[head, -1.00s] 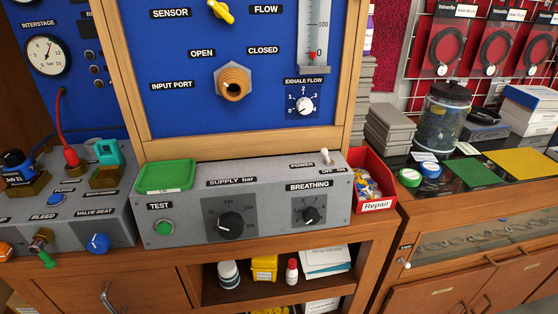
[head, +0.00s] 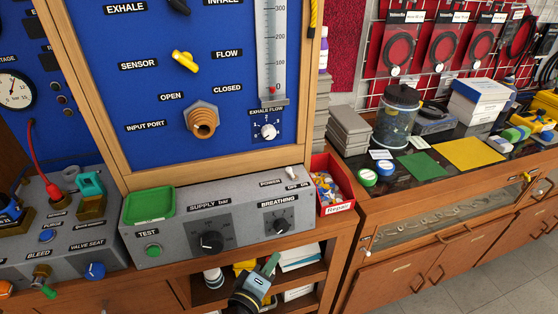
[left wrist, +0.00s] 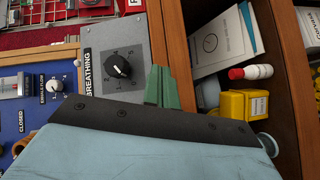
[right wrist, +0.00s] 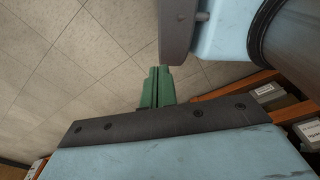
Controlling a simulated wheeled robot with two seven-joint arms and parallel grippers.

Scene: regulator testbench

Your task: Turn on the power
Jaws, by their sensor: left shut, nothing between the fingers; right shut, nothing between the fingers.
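The power switch (head: 293,176) is a small pale toggle on the top right of the grey control box (head: 176,248), above the OFF and ON labels. Which way its lever leans is too small to tell. My left gripper (head: 271,262) is shut and empty in front of the box, below the BREATHING knob (head: 281,226) and apart from the switch. Its green fingers show in the left wrist view (left wrist: 162,86), beside the box's edge. My right gripper (right wrist: 157,86) is shut and empty in the right wrist view, with floor behind it. It is not in the head view.
A red Repair bin (head: 331,184) stands right beside the box's switch end. A green tray (head: 150,204) sits on the box's left end. The wood-framed blue panel (head: 150,95) rises behind. An open shelf with bottles (left wrist: 245,103) lies below the box.

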